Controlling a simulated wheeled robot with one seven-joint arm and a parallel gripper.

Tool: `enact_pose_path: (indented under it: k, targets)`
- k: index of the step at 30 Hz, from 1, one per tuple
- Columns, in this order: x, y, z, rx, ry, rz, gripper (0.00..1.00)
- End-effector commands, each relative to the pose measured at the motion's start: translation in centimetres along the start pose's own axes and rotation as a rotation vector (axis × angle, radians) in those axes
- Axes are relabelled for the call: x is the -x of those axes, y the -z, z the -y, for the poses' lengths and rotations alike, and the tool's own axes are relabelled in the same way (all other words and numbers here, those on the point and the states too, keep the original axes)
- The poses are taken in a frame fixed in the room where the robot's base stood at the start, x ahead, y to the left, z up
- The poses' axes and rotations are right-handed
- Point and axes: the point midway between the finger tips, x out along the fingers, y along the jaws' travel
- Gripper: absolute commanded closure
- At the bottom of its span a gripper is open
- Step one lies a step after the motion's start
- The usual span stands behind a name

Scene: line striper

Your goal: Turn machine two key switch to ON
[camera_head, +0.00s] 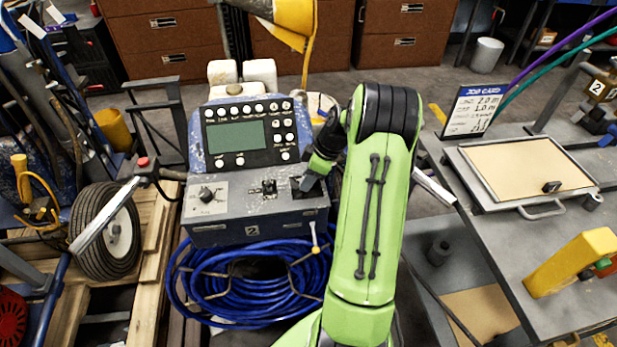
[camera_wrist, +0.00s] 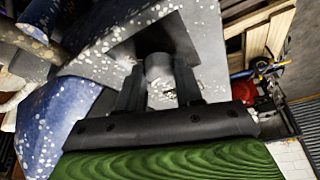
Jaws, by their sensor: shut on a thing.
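Machine two is a blue, paint-flecked console with a grey control box (camera_head: 225,236) marked "2". Its box top carries a black rotary knob (camera_head: 206,194) at left, a small dark control (camera_head: 264,188) in the middle, and the key switch at right, mostly covered by my gripper (camera_head: 309,184). In the wrist view, my gripper (camera_wrist: 159,88) has its two dark fingers on either side of a grey round part of the key switch (camera_wrist: 158,69), shut on it against the panel. The switch's ON mark and pointer direction cannot be read.
A display panel (camera_head: 240,140) with buttons rises behind the box. A coil of blue hose (camera_head: 250,285) hangs below it. A wheel (camera_head: 105,232) and handlebar stand at left. A grey bench (camera_head: 530,215) with a job card (camera_head: 472,111) stands at right.

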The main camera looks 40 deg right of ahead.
Motion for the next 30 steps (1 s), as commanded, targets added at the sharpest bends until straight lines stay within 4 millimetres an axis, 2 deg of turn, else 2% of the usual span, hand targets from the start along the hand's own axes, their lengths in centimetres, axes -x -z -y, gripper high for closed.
enact_pose_path:
  k: [30]
  targets:
    - [-0.15,0.24,0.58,-0.773,-0.32,-0.027,0.95]
